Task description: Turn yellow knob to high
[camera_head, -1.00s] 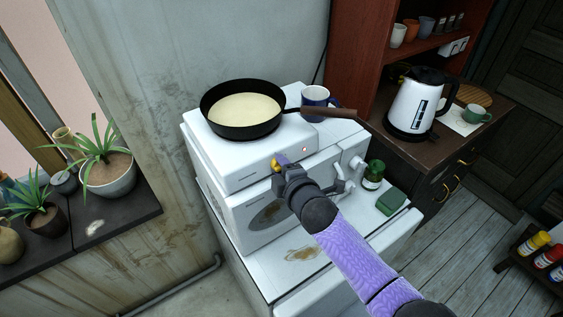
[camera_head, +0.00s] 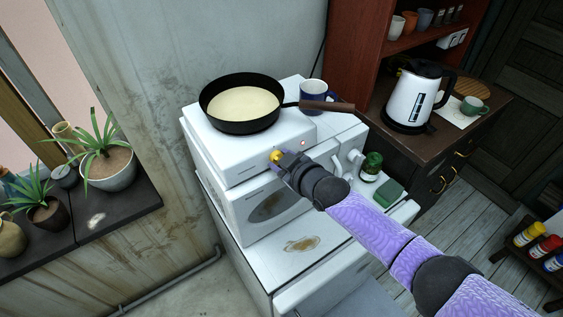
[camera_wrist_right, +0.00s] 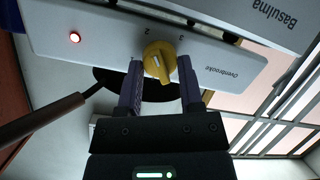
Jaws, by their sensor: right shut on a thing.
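The yellow knob (camera_head: 274,154) is on the front face of the white hotplate (camera_head: 228,165). In the wrist view the knob (camera_wrist_right: 158,56) sits between the two fingers of my right gripper (camera_wrist_right: 160,66), with printed marks on the panel beside it. My right gripper (camera_head: 283,160) is shut on the knob. The knob's exact setting is hard to read. A small red light (camera_wrist_right: 74,38) glows on the same panel, and it also shows in the head view (camera_head: 303,143). My left gripper is not in view.
A black pan (camera_head: 241,123) with pale batter stands on the hotplate, its brown handle (camera_head: 327,106) reaching right past a blue-and-white mug (camera_head: 314,92). A white oven is below. A green jar (camera_head: 371,166) and green sponge (camera_head: 389,189) lie right of my arm. A kettle (camera_head: 414,97) stands farther right.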

